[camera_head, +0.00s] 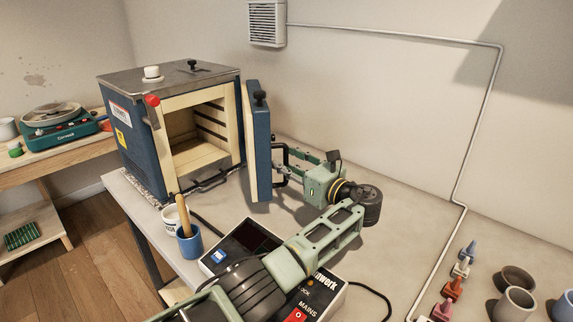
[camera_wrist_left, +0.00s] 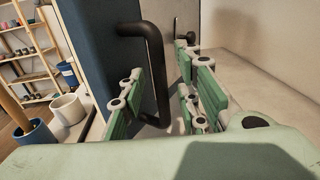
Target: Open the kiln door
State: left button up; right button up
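The blue kiln (camera_head: 137,150) stands at the left end of the table, and its cream chamber is visible and empty. Its door (camera_head: 257,140) is swung well out to the right, showing its thick edge. The black door handle (camera_head: 279,165) is on the door's outer face. My left gripper (camera_head: 291,163) is beside that face at the handle. In the left wrist view the handle (camera_wrist_left: 155,75) stands upright between the green fingers (camera_wrist_left: 160,100). The fingers are apart, with gaps visible beside the bar. My right gripper is not in view.
A control box (camera_head: 250,238) with a red switch sits under my left arm. A blue cup (camera_head: 188,243) with a wooden-handled tool and a white cup (camera_head: 170,220) stand in front of the kiln.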

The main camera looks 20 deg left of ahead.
pick_arm(q)
jog(key=v, duration=1.1)
jog(key=shift+d, duration=0.2)
jog(key=shift+s, duration=0.1)
jog(key=shift+c, duration=0.3)
